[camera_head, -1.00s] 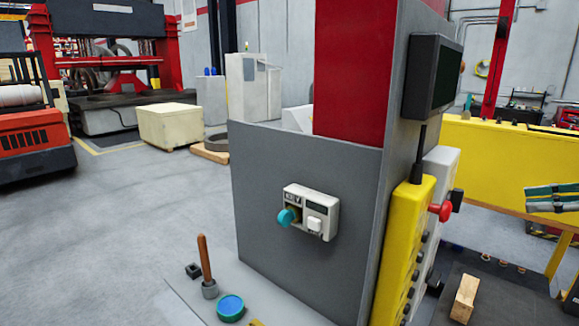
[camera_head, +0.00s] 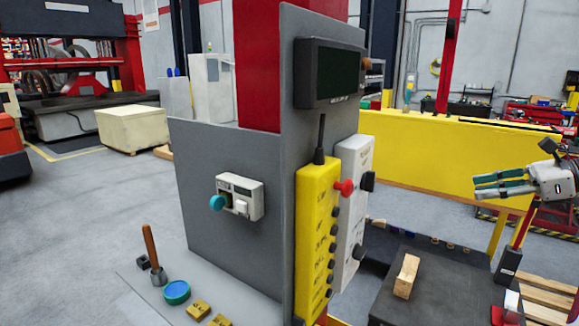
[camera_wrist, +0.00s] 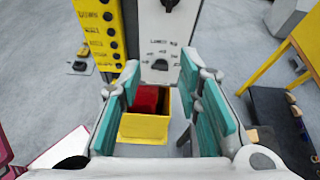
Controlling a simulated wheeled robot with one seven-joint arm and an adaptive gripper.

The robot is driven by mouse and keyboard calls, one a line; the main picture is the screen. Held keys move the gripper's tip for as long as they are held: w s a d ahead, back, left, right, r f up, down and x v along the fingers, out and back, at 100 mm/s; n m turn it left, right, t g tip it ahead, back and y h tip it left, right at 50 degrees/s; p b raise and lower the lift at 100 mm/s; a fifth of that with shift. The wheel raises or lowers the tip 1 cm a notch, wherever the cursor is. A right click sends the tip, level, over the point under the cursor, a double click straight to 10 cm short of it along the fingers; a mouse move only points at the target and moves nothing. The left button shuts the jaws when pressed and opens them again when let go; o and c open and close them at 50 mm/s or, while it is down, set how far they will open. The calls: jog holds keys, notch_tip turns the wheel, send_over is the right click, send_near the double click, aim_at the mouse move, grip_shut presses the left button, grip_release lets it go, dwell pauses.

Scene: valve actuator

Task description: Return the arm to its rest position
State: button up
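My gripper (camera_head: 478,186) is at the right of the head view, raised and pointing left, with teal pads on its fingers. It stands apart from the grey cabinet (camera_head: 225,180). In the wrist view my gripper (camera_wrist: 165,92) has its two fingers spread with a gap between them. Nothing is held in that gap; a yellow box with a red inside (camera_wrist: 143,125) shows below and beyond it. Most of my arm behind the gripper is out of the head view.
A yellow pendant (camera_head: 316,240) and a white control box (camera_head: 351,210) hang on the cabinet's side. A small unit with a teal knob (camera_head: 217,202) is on its front. A wooden block (camera_head: 406,275) lies on a dark table. Open floor (camera_head: 85,215) lies left.

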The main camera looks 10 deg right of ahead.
jog(key=s+a+r+n+g+h, duration=0.1)
jog(key=a+n+g, duration=0.3)
jog(key=a, duration=0.8)
jog(key=s+a+r+n+g+h, duration=0.1)
jog(key=a+n+g+h, duration=0.1)
jog(key=a+n, duration=0.8)
jog(key=s+a+f+n+t+h, duration=0.1)
jog(key=s+a+f+n+h, duration=0.1)
jog(key=s+a+n, duration=0.4)
jog(key=s+a+f+n+h+b, duration=0.1)
jog(key=s+a+f+n+h, duration=0.2)
jog(key=s+a+n, duration=0.3)
jog(key=shift+s+a+n+t+h, duration=0.35)
jog(key=shift+s+a, duration=0.2)
jog(key=shift+a, duration=0.5)
jog(key=shift+d, duration=0.1)
